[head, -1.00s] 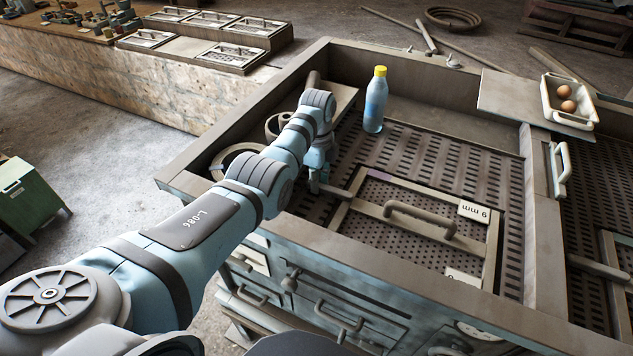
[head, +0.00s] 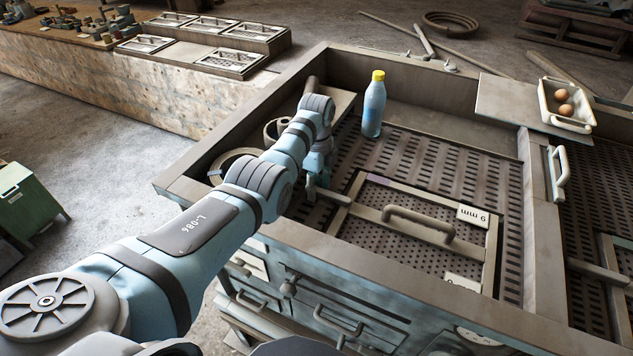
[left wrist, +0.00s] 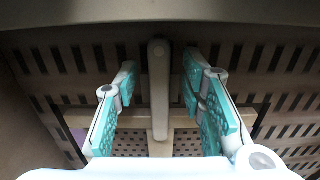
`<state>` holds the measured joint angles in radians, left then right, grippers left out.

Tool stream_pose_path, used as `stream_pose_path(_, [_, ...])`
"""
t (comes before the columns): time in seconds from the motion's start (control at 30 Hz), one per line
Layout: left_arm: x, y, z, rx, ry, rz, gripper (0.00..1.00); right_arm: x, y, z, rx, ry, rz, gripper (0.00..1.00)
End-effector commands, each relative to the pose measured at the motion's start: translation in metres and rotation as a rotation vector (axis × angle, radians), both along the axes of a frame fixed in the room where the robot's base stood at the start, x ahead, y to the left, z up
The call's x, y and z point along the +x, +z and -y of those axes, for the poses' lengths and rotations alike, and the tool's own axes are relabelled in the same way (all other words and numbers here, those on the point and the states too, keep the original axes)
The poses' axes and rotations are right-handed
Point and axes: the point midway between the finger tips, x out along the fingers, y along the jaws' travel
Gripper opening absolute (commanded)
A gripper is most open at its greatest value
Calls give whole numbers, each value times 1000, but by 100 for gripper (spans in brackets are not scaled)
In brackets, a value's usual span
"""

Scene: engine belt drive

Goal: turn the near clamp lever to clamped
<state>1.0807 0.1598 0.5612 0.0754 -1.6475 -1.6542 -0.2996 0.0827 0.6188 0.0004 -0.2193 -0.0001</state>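The near clamp lever (left wrist: 158,90) is a grey bar with a rounded end. In the left wrist view it stands between the fingers of my left gripper (left wrist: 158,85), running down to the frame of the perforated panel. The gripper is open, and a gap shows on each side of the lever. In the head view my left gripper (head: 317,183) is low at the panel's left corner, and a short piece of the lever (head: 336,197) shows beside it. The arm and gripper hide the rest. My right gripper is not in view.
A framed panel with a handle (head: 420,219) lies right of the gripper. A blue bottle with a yellow cap (head: 374,105) stands behind it. Pulley-like rings (head: 232,163) lie left of the arm. A tray with eggs (head: 566,108) is at the back right. Low walls surround the bay.

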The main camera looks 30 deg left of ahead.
Motion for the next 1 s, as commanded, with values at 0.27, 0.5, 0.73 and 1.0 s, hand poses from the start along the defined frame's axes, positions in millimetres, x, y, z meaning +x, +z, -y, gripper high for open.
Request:
stream_pose_path(0.27, [2, 53, 0, 0, 0, 6, 37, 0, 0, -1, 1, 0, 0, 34])
stream_pose_path(0.5, [1, 110, 0, 1, 0, 2, 37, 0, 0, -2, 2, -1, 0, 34])
stream_pose_path(0.73, [1, 119, 0, 0, 0, -1, 37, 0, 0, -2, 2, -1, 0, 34])
stream_pose_path(1.0, [1, 119, 0, 0, 0, 0, 37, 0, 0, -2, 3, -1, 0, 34])
